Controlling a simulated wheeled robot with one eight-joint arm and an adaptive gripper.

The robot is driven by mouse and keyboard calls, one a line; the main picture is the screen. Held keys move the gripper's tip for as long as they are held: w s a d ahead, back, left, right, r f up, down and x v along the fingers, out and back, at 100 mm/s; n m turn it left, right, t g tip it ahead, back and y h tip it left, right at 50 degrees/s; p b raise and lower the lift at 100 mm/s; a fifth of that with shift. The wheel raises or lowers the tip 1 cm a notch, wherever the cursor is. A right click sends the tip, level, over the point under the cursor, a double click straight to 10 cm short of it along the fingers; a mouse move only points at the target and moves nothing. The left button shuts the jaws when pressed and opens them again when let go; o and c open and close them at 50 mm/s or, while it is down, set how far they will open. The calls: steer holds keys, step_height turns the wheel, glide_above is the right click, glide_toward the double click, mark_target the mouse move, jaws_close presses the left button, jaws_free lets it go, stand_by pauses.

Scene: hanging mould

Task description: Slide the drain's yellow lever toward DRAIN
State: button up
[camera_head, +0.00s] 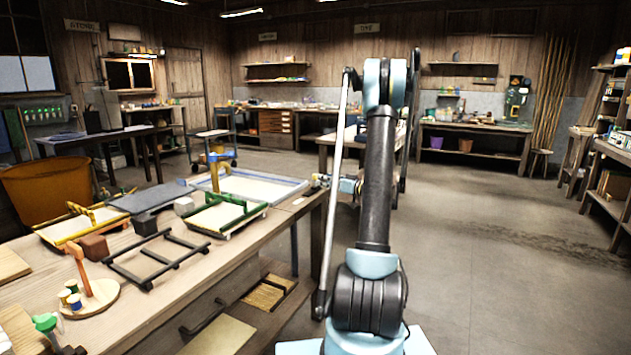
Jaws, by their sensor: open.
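A yellow upright piece (217,172) with a wider head stands at the left side of the blue-framed vat (290,187). I cannot tell if it is the drain's lever, and no DRAIN marking can be read. My gripper (321,181) shows small beside my arm, just past the table's right edge and near the vat's right end. It is open, and nothing shows between its fingers. It is apart from the yellow piece. My arm's upright link hides part of the view behind it.
The wooden table (225,265) carries a green-handled mould (226,215), a yellow-handled mould (82,226), a dark rack (157,259) and a round stand with small pots (90,298). An orange tub (48,188) stands behind. The floor to the right (500,260) is clear.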

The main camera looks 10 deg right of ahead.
mark_target(315, 177)
steer(key=x, duration=0.6)
steer(key=shift+w+a, duration=0.2)
